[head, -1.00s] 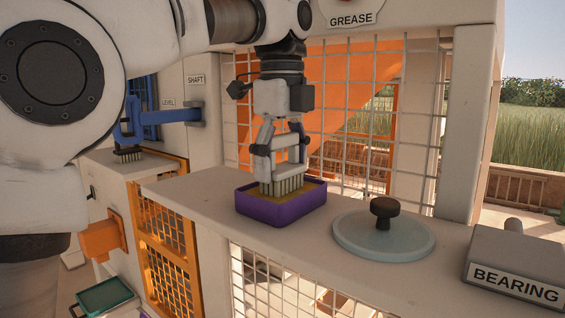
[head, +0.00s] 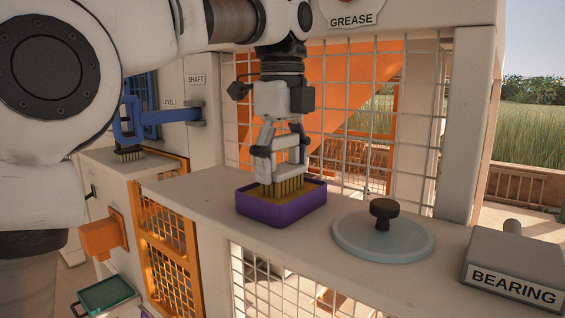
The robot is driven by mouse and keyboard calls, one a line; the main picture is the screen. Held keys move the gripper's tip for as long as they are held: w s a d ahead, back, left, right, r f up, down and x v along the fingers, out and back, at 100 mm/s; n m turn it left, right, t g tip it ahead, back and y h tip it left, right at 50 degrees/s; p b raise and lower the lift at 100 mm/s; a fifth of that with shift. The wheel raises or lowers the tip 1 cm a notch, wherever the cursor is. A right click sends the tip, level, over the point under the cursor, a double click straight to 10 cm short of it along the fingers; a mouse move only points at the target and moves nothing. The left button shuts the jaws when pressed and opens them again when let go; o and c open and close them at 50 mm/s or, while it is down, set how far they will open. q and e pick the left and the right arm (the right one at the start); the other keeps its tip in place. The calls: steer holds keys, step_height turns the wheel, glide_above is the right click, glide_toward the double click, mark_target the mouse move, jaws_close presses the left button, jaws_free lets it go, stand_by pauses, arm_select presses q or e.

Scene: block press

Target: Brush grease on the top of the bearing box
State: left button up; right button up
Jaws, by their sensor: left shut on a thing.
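My left gripper (head: 278,145) points down over the shelf and is shut on a white brush (head: 286,170). The brush's bristles point down into a purple tray (head: 270,211) of yellow-brown grease (head: 313,187). The bristles look yellowish and their tips are at the grease. The bearing box (head: 513,262) is a grey box labelled BEARING at the right end of the shelf, with a round stub on top. Its top looks bare grey. My right gripper is not in view.
A pale round lid (head: 405,242) with a dark knob lies on the shelf (head: 185,187) between tray and bearing box. A wire mesh (head: 350,150) stands behind. A blue handle (head: 165,116) and an orange block (head: 101,238) stick out at left.

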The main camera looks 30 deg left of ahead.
mark_target(283, 135)
arm_select(q)
steer(key=shift+f, duration=0.15)
step_height(283, 135, up, 2)
steer(key=shift+w+r, duration=0.1)
steer(key=shift+r, duration=2.45)
